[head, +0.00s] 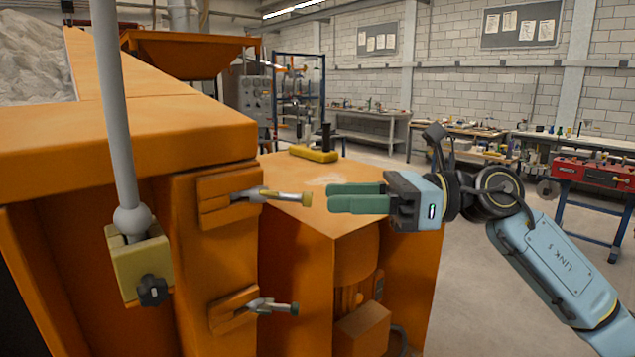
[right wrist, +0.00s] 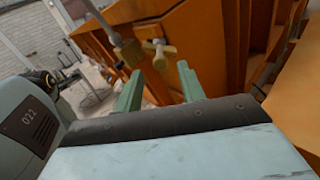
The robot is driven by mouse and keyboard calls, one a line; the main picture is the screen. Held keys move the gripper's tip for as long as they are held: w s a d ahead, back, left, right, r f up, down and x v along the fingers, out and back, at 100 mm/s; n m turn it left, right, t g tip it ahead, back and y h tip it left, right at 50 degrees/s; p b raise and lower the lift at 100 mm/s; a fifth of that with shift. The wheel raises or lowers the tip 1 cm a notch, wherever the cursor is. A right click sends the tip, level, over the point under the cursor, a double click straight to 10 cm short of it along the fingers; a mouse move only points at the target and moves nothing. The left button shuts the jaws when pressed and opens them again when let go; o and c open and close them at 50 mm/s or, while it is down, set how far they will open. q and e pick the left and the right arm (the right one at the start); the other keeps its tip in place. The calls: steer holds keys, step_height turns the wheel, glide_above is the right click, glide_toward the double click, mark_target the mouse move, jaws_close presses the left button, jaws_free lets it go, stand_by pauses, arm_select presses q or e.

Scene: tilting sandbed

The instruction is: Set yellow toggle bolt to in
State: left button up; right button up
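The yellow toggle bolt (head: 306,199) is the upper of two silver bolts on the orange frame. My left gripper is not in view.
A similar bolt with a greenish tip (head: 272,306) sits below. A grey lever (head: 114,110) with a yellow block (head: 142,265) stands at the left. A yellow and black item (head: 313,154) lies on the orange housing.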

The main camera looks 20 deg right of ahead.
steer(key=shift+p+x, duration=0.5)
steer(key=shift+x, duration=1.55)
steer(key=shift+c, duration=0.4)
jaws_close()
